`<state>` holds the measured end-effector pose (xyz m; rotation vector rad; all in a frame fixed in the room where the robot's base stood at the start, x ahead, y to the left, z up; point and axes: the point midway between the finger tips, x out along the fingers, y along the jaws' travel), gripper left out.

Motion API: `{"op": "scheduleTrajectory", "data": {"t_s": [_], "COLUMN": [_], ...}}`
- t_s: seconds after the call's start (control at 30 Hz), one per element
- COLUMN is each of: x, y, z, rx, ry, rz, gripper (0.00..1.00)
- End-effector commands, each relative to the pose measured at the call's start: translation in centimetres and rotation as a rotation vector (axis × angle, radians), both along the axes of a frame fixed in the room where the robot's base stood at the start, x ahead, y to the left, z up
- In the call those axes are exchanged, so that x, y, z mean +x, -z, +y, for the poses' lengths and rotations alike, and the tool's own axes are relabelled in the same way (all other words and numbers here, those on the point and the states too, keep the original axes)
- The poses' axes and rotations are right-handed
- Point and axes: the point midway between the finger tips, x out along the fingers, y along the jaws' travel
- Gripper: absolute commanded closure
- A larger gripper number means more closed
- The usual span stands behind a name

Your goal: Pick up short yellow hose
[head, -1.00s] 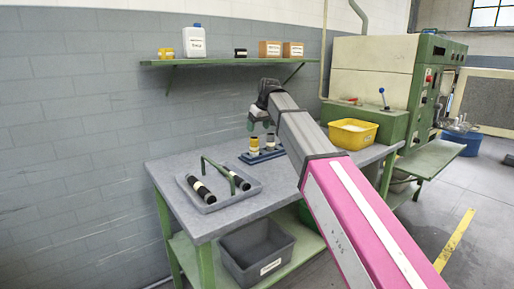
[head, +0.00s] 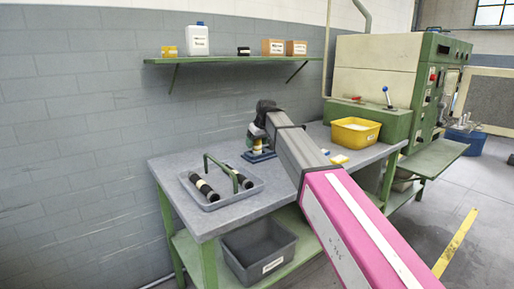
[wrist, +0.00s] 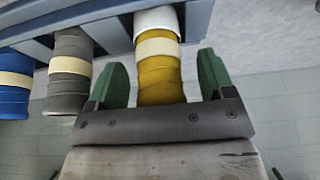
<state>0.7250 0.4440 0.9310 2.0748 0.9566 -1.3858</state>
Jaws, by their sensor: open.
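The short yellow hose (wrist: 159,68), with a pale band and a white end, stands in the blue rack (wrist: 105,20). In the wrist view it lies between the two green fingers of my open gripper (wrist: 160,78); a gap shows on each side.
A grey tray (head: 213,203) with a green handle holds black hoses on the grey bench (head: 175,170), left of the rack. A yellow bin (head: 355,133) stands to the right. A shelf (head: 230,60) with bottles and boxes runs above.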

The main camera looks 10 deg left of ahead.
Motion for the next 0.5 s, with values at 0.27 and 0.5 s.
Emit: {"op": "scheduleTrajectory", "data": {"t_s": [0.27, 0.5], "x": [-0.03, -0.03], "y": [-0.05, -0.07], "z": [-0.02, -0.02], "rx": [0.0, 0.0], "ry": [0.0, 0.0], "rz": [0.0, 0.0], "gripper": [0.8, 0.84]}}
